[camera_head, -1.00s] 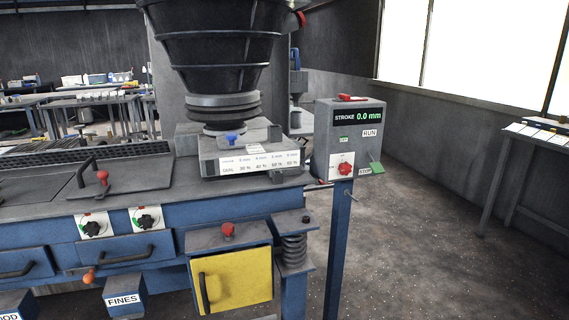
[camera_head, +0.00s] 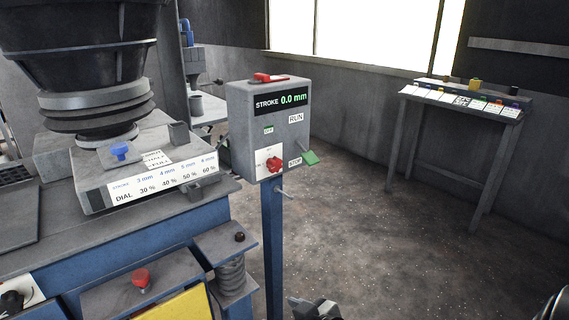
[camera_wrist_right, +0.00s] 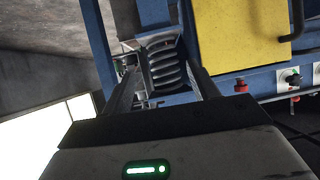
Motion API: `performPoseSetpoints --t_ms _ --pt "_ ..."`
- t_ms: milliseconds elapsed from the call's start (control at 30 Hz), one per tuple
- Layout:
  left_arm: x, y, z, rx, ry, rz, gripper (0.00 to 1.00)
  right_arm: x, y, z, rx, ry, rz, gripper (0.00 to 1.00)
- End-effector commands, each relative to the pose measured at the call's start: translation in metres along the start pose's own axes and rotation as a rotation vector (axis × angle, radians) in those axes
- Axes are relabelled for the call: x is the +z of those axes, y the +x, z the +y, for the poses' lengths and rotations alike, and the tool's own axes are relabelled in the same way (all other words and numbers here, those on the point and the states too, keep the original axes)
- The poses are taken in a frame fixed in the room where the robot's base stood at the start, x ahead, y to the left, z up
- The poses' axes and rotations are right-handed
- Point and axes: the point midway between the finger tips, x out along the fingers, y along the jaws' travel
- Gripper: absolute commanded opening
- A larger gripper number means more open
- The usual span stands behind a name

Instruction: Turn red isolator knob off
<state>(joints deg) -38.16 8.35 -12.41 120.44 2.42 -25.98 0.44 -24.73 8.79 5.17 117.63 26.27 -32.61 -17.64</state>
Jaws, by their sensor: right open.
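A red knob (camera_head: 273,165) sits on a white plate low on the front of the grey control box (camera_head: 240,130). The box stands on a blue post, and its display reads "STROKE 0.0 mm". A flat red handle (camera_head: 268,78) lies on top of the box. A green lever (camera_head: 309,157) sticks out at the right, by the STOP label. My right gripper (camera_wrist_right: 163,62) is open in the right wrist view, with a coil spring showing between its fingers. In the head view, part of it (camera_head: 315,308) shows at the bottom edge, below and apart from the box. My left gripper is out of view.
The blue machine with its black hopper (camera_head: 80,40) and dial sign (camera_head: 165,180) stands left of the box. A red knob (camera_head: 141,279) sits above the yellow door (camera_head: 185,305). A side table (camera_head: 420,98) stands at the right. The floor between is clear.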

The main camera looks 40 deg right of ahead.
Motion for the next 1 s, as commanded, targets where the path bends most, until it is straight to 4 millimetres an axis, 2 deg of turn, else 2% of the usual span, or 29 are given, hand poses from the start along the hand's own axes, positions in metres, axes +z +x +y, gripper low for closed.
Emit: performPoseSetpoints --t_ms 33,100,200,300,400,533,1000 --pt "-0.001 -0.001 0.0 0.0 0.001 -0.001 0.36 -0.039 0.005 0.037 0.029 0.006 0.072 0.6" --pt "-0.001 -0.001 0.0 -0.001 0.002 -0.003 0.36 -0.084 0.002 0.078 0.047 0.015 0.166 0.6" --pt "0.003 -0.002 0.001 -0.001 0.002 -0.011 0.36 -0.138 -0.014 0.124 0.064 0.019 0.305 0.6" --pt "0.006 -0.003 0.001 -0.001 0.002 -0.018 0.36 -0.174 -0.034 0.153 0.075 0.016 0.416 0.6" --pt "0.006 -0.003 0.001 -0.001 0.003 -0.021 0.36 -0.193 -0.044 0.166 0.078 0.012 0.477 0.6" --pt "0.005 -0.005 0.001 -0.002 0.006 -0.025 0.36 -0.203 -0.037 0.17 0.079 0.012 0.493 0.6" --pt "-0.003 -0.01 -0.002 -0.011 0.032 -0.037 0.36 -0.249 0.05 0.176 0.076 0.013 0.49 0.6"
